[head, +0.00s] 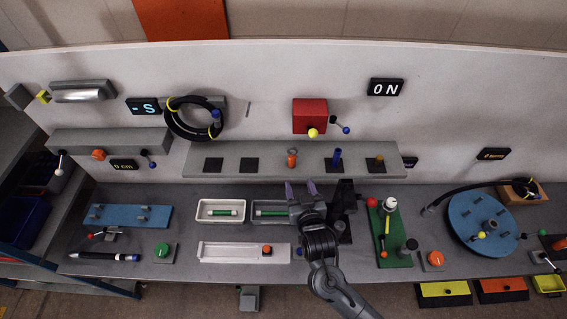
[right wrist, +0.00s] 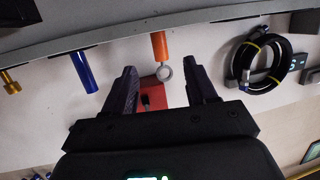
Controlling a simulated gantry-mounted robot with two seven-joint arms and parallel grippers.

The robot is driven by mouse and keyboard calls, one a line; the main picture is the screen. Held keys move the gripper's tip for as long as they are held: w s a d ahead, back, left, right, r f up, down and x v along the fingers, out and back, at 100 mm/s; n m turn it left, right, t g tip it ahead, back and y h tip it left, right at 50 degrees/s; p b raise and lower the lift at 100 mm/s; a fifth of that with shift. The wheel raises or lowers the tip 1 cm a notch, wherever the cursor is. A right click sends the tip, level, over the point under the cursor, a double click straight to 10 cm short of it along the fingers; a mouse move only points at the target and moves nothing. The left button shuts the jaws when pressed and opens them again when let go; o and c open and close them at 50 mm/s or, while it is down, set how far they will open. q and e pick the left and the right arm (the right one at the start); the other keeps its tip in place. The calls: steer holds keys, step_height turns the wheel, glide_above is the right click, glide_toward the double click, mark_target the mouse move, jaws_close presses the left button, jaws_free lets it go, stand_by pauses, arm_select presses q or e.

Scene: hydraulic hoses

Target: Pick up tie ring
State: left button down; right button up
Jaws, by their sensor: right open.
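My right gripper (head: 301,188) is open and empty, in front of the shelf and apart from the piece. Its dark fingers (right wrist: 160,70) are spread wide in the right wrist view. My left gripper is not in view.
A blue peg (head: 337,158) and a brass piece (head: 378,162) stand to the right on the shelf (head: 225,148). A red box (head: 310,115) is on the wall behind. A coiled black hose (head: 190,133) hangs at left. White trays (head: 220,202) lie below the shelf.

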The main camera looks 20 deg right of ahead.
mark_target(293, 162)
steer(key=w, duration=0.3)
steer(key=w+d+r, duration=0.1)
steer(key=w, duration=0.1)
steer(key=shift+w+p, duration=0.3)
steer(key=shift+p, duration=0.05)
steer(key=shift+w+f, duration=0.2)
steer(key=shift+w, duration=0.45)
steer(key=shift+w+d+f+p, duration=0.1)
steer(key=shift+w+p, duration=0.35)
steer(key=shift+w, duration=0.1)
steer(key=shift+f+p+x, duration=0.2)
steer(key=shift+p+x, duration=0.25)
steer(key=shift+x, duration=1.45)
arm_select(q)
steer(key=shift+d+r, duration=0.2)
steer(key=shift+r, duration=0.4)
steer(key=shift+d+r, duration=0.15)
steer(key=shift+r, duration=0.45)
arm_select(e)
steer(key=c, duration=1.1)
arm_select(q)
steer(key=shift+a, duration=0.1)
arm_select(e)
steer(key=shift+o, duration=0.2)
